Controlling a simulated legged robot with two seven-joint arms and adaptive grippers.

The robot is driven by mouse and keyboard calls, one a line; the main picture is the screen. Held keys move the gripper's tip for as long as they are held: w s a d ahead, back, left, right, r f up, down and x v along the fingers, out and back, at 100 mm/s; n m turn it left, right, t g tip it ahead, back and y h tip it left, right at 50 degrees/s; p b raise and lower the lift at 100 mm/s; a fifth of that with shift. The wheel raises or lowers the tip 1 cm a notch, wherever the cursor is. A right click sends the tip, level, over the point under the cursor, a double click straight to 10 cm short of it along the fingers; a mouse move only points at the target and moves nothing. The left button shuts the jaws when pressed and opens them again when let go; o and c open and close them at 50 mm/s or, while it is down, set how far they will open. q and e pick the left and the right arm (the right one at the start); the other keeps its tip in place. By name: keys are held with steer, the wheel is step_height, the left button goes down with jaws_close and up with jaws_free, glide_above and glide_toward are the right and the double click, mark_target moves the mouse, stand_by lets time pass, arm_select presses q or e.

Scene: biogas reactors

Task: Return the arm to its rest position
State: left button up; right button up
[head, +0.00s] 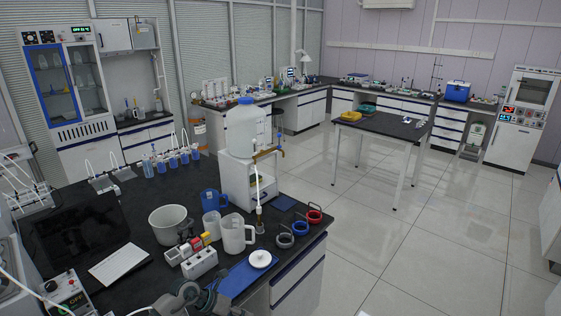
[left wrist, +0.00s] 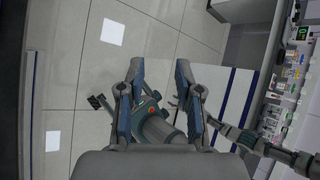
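In the left wrist view my left gripper (left wrist: 159,68) points down over the tiled floor. Its two fingers stand apart, with only bare floor between their tips, and it holds nothing. Grey and teal parts of my own body show below and behind the fingers. A grey jointed part of one of my arms shows at the bottom edge of the head view, over the front of the dark bench (head: 140,225). I cannot tell which arm it is, or whether its fingers are open. Another grey arm part shows at the right of the left wrist view, close to the bench side.
The bench holds a white pot (head: 170,225), a clear jug (head: 238,233), a blue jug (head: 212,201), a large container (head: 243,130) and colored rings (head: 301,227). A smaller table (head: 385,125) stands beyond open floor (head: 440,235). White drawer fronts (left wrist: 225,95) flank the left gripper's right.

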arm_select(q)
steer(key=s+d+r+n+t+h, duration=0.4)
steer(key=d+r+n+t+h, duration=0.4)
steer(key=d, duration=0.4)
steer(key=s+a+f+n+t+y, duration=0.1)
steer(key=a+f+n+t+y, duration=0.2)
steer(key=a+n+t+y, duration=1.1)
steer(key=s+a+f+n+g+y, duration=0.3)
steer(key=s+f+n+g, duration=0.3)
steer(key=f+n+g, duration=0.4)
steer(key=s+a+f+n+g, duration=0.25)
steer(key=s+f+g, duration=0.3)
steer(key=s, duration=0.65)
steer(key=s+a+f+n+g, duration=0.1)
steer(key=s+f+n+g, duration=0.35)
steer(key=s, duration=0.75)
step_height(320, 180, down, 27)
steer(key=s+m+g, duration=0.1)
steer(key=s+g, duration=0.1)
steer(key=s, duration=0.1)
steer(key=s+a+f+g, duration=0.1)
steer(key=s+a+f, duration=0.1)
steer(key=s+f, duration=1.4)
steer(key=shift+s+a+f+m, duration=0.15)
steer(key=shift+s+a+m, duration=0.2)
steer(key=shift+s, duration=0.2)
